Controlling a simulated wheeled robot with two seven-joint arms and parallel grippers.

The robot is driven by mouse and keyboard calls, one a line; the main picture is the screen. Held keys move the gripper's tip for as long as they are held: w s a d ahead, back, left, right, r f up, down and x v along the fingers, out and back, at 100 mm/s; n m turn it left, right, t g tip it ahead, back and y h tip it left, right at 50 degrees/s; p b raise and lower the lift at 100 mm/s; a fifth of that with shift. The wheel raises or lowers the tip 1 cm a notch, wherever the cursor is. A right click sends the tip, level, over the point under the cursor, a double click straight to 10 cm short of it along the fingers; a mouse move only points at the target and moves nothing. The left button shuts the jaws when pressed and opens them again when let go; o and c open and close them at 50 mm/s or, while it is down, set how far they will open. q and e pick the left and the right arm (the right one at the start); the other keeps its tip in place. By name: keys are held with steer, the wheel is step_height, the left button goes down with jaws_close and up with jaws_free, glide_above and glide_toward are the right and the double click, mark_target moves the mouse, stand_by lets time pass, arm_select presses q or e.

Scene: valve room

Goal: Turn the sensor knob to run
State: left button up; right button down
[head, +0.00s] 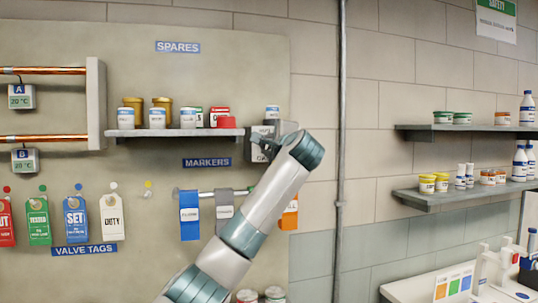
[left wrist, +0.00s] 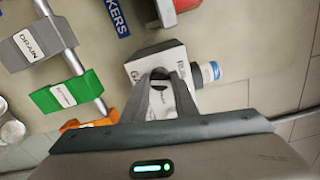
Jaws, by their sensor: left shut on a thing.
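The sensor box (head: 257,152) is mounted on the panel at the right end of the spares shelf, mostly behind my arm in the head view. In the left wrist view the sensor box (left wrist: 180,57) shows as a pale box with dark lettering, only partly readable. My left gripper (head: 284,130) is at the box front. In the left wrist view its fingers (left wrist: 160,78) come together against the box face, shut on the sensor knob. My right gripper is not in view.
The spares shelf (head: 175,132) holds several jars and a red block close to the box. Below, a rail (head: 213,193) carries blue, grey and orange markers; a green one (left wrist: 65,92) shows in the wrist view. Valve tags (head: 75,218) hang left. A vertical pipe (head: 341,190) runs right.

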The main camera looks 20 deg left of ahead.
arm_select(q)
steer(key=n+b, duration=0.1)
steer(key=n, duration=0.3)
steer(key=shift+f+b, duration=0.15)
steer(key=shift+b, duration=0.25)
steer(key=o, duration=1.1)
steer(key=shift+c, duration=0.2)
